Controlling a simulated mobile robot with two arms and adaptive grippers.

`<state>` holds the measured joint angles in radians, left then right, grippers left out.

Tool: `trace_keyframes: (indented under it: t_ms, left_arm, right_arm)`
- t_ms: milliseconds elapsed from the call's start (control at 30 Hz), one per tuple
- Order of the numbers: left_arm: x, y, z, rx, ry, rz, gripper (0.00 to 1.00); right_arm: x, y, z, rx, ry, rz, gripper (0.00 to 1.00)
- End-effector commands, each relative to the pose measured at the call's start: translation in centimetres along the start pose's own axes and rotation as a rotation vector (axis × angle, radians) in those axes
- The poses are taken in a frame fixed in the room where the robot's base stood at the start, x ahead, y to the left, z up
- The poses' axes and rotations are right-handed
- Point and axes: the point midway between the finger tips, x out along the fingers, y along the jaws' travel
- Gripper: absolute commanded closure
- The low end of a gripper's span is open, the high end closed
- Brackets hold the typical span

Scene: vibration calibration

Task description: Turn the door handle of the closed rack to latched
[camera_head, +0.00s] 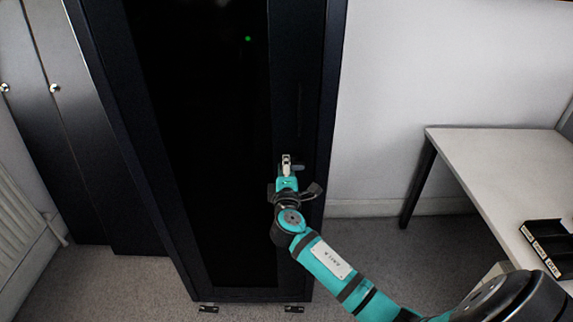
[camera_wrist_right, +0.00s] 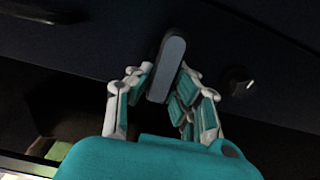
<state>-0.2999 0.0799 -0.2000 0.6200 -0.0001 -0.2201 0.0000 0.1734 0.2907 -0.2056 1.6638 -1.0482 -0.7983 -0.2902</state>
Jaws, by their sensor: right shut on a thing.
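The closed rack (camera_head: 205,150) stands tall and dark in the middle of the head view, its door shut. My right gripper (camera_head: 287,160) reaches the right side of the door at mid height. In the right wrist view, the door handle (camera_wrist_right: 168,65) is a grey, rounded bar that leans slightly right at its top. My right gripper (camera_wrist_right: 165,92) has its fingers on both sides of the handle and is shut on it. In the head view the handle is mostly hidden by the gripper. My left gripper is not in view.
A round dark knob (camera_wrist_right: 238,82) sits right of the handle in the right wrist view. A white table (camera_head: 500,165) with a black tray (camera_head: 545,240) stands at the right. Dark cabinets (camera_head: 70,130) and a radiator (camera_head: 20,220) are at the left. Grey floor lies between rack and table.

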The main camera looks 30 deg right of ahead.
Motion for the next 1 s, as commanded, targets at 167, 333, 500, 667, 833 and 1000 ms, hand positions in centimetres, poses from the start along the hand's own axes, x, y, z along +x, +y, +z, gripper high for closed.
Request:
trace_keyframes:
  t_ms: [167, 333, 500, 667, 833, 1000]
  left_arm:
    - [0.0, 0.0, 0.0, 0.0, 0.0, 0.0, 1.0]
    - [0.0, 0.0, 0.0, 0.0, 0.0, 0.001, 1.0]
    - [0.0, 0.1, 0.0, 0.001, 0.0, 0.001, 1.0]
    - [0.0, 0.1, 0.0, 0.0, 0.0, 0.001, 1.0]
    - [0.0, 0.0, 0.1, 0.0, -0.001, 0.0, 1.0]
    - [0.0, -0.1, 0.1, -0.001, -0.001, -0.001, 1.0]
  right_arm:
    - [0.0, -0.1, -0.1, -0.01, 0.002, 0.0, 1.0]
    - [0.0, -0.1, -0.1, -0.011, 0.002, 0.0, 1.0]
    - [0.0, -0.1, 0.0, -0.009, 0.002, 0.0, 0.66]
    - [0.0, -0.1, 0.0, -0.008, 0.001, 0.0, 0.56]
    - [-0.1, -0.1, 0.0, -0.007, 0.001, 0.0, 0.56]
    - [-1.4, -0.1, -0.1, -0.006, 0.003, -0.001, 0.56]
